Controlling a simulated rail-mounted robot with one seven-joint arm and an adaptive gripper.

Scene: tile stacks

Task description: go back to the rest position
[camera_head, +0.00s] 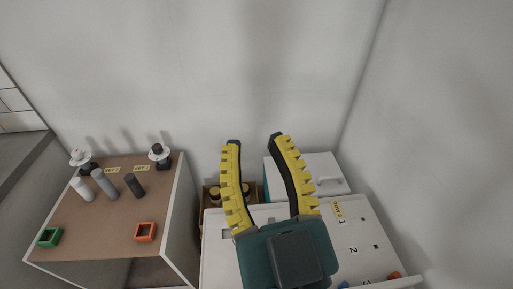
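My gripper (255,139) is in the middle of the head view, with its two yellow and black fingers pointing up the picture. The fingers are spread wide apart and nothing is between them. It shows in front of the white top (345,255), hiding much of it. How high it is above that top I cannot tell.
At left, a brown-topped cabinet (105,228) bears grey and dark cylinders (104,183), a green square ring (49,237) and an orange one (146,231). Behind the fingers are a wooden tray (209,208) and a white box (322,166). Walls close off the back and right.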

